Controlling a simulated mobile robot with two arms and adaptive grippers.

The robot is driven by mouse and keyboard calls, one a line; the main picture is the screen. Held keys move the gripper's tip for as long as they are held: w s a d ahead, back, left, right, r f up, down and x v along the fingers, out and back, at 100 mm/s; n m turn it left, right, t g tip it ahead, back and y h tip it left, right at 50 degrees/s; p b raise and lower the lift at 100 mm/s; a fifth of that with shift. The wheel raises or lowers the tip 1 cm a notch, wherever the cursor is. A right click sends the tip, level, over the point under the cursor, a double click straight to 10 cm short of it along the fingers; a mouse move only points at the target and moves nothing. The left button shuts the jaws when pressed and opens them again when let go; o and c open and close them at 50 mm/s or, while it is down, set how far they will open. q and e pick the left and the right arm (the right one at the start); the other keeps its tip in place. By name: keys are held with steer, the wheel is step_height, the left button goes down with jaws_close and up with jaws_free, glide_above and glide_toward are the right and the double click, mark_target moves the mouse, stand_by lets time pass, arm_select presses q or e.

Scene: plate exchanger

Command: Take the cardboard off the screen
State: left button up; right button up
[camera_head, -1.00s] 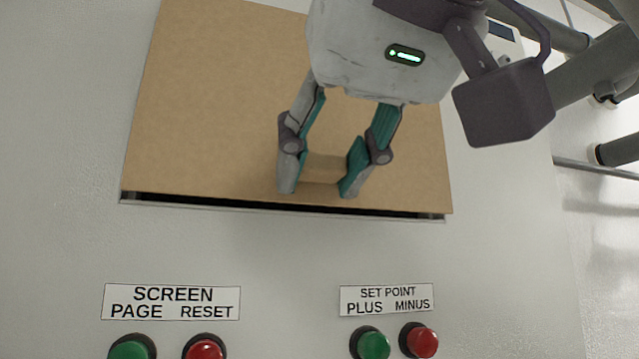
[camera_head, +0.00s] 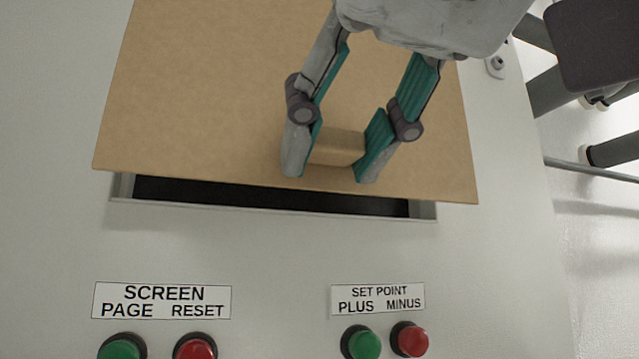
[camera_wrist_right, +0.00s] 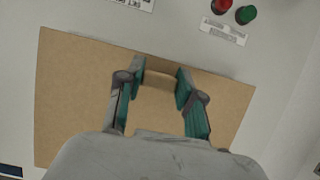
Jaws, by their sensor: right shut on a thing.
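The cardboard (camera_head: 200,90) is a flat brown sheet with a small block-like handle (camera_head: 338,147) on its face. My right gripper (camera_head: 335,170) is shut on this handle, one finger on each side. The sheet stands off the panel, and its lower edge is above the bottom of the screen recess. A strip of the dark screen (camera_head: 270,196) shows below that edge; the rest is hidden behind the cardboard. In the right wrist view the cardboard (camera_wrist_right: 80,100) and the gripper (camera_wrist_right: 158,80) on the handle also show. My left gripper is not in view.
Below the recess are a SCREEN label (camera_head: 162,301) and a SET POINT label (camera_head: 378,299). Under them are green (camera_head: 362,343) and red (camera_head: 409,340) buttons. Grey pipes (camera_head: 562,92) run at the right, beside the panel.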

steer(key=s+d, duration=0.2)
steer(key=s, duration=0.6)
steer(key=shift+d, duration=0.25)
steer(key=shift+w, duration=0.15)
stand_by(0.5)
